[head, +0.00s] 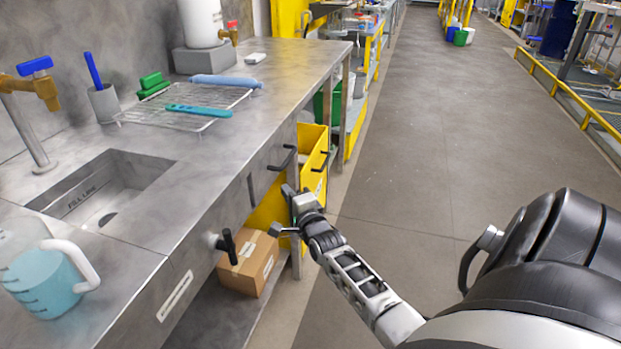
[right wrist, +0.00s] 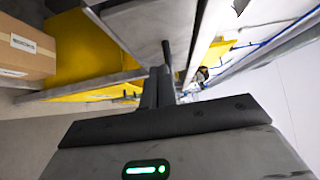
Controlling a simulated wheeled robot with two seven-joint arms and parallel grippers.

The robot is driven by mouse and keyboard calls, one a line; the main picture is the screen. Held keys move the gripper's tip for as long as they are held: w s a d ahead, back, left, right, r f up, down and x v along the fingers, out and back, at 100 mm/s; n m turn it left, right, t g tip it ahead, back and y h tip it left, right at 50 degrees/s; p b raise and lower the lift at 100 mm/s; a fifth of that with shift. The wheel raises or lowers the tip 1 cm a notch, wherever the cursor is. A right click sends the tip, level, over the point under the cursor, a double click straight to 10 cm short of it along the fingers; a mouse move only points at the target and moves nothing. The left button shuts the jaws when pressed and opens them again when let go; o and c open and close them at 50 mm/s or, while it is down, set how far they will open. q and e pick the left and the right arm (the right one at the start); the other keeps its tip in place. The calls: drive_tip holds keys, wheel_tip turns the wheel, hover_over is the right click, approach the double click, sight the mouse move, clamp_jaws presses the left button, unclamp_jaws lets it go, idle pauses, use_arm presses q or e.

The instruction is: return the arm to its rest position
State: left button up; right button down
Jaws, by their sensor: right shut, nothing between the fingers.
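My right arm reaches in from the lower right of the head view. My right gripper (head: 289,192) is in front of the steel bench, beside the yellow bin under it. In the right wrist view its two dark fingers (right wrist: 158,78) are together, with nothing between them. The bench's front edge and a dark handle lie close beyond the fingertips; whether they touch cannot be told. My left gripper is not in view.
The steel bench (head: 215,150) holds a sink, a wire rack (head: 185,105) and a blue jug (head: 42,280). A black T-handle (head: 228,246) sticks out of its front. A cardboard box (head: 248,262) and yellow bin (head: 312,150) stand below. The floor to the right is clear.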

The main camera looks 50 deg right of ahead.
drive_tip(key=v, duration=0.7)
drive_tip(key=s+a+f+n+g+y, duration=0.2)
drive_tip(key=s+a+n, duration=0.3)
drive_tip(key=a+n, duration=0.3)
drive_tip(key=s+a+f+n+g+y, duration=0.2)
drive_tip(key=s+a+n+y, duration=0.2)
drive_tip(key=a, duration=0.7)
drive_tip(key=s+a+f+n+g+y, duration=0.2)
drive_tip(key=s+a+n, duration=0.6)
drive_tip(key=n, duration=0.4)
drive_tip(key=shift+a+f+y, duration=0.2)
drive_tip(key=shift+a+y, duration=0.3)
drive_tip(key=shift+a, duration=0.3)
